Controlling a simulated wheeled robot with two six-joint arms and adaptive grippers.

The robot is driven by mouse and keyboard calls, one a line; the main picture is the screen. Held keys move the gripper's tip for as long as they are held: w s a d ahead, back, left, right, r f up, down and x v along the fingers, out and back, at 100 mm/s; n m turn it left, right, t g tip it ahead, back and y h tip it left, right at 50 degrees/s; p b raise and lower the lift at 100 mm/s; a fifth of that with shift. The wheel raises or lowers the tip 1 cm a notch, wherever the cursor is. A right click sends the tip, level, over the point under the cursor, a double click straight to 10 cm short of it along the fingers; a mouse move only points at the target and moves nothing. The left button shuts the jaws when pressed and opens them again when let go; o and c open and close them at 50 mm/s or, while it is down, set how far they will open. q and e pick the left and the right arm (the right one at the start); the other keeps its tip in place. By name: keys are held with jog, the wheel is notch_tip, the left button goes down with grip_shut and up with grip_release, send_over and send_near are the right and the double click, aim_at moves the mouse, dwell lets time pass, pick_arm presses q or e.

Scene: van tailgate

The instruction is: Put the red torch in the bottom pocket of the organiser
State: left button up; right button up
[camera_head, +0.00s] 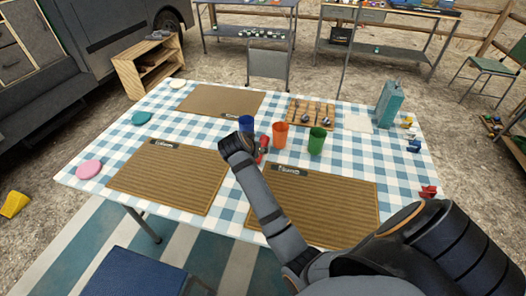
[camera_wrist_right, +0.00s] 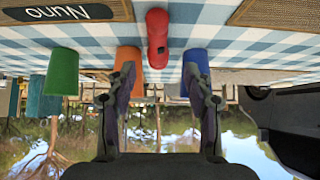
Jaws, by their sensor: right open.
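The red torch (camera_head: 263,149) is on the checked table beside my right gripper (camera_head: 243,147), partly hidden by it in the head view. In the right wrist view the torch (camera_wrist_right: 157,38) appears between the orange cup (camera_wrist_right: 129,62) and the blue cup (camera_wrist_right: 195,65). My right gripper (camera_wrist_right: 159,75) is open; its fingers point toward the torch, with nothing held between them. The torch appears beyond the fingertips. I cannot make out an organiser with pockets in either view. My left gripper is not in view.
Blue (camera_head: 246,124), orange (camera_head: 280,136) and green (camera_head: 317,141) cups stand close around the torch. A wooden tray (camera_head: 296,122) with round items lies behind them. A teal container (camera_head: 390,103) stands at the back right. Brown mats (camera_head: 170,178) cover much of the table.

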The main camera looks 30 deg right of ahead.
jog(key=x, duration=0.2)
jog(key=shift+w+f, duration=0.2)
jog(key=shift+f, duration=0.05)
jog(key=x, duration=0.5)
jog(key=shift+s+d, duration=0.1)
jog(key=shift+d, duration=0.3)
grip_shut()
